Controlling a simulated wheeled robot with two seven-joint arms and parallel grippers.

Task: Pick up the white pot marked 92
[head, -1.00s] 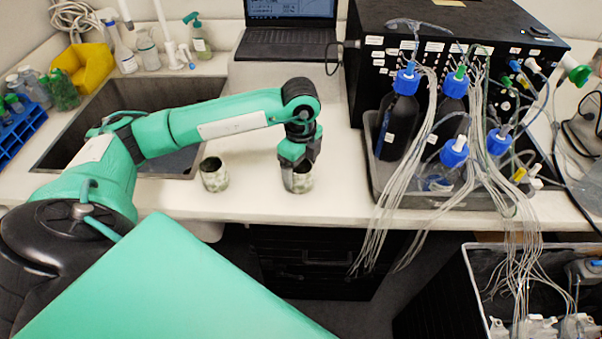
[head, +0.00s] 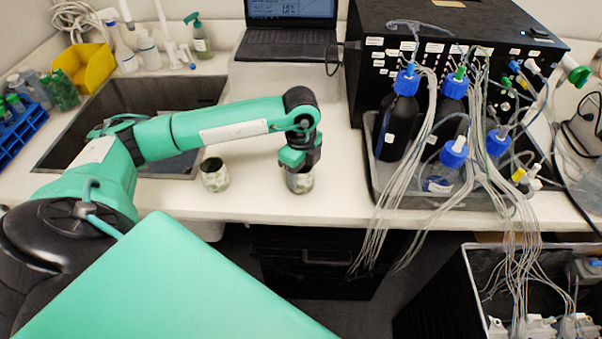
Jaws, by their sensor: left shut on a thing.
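Two small whitish pots with dark mottled contents stand near the counter's front edge. One pot (head: 215,176) stands free, left of my left gripper. The other pot (head: 300,183) is right under my left gripper (head: 300,169), which points down and is shut on its upper part. I cannot tell whether this pot touches the counter. No number is readable on either pot. My right gripper is not in view.
A sink (head: 75,100) lies behind my left arm. A grey tray (head: 455,203) with several blue-capped bottles and hanging tubes stands to the right. A laptop (head: 285,45) is at the back. The counter (head: 345,185) is clear between gripper and tray.

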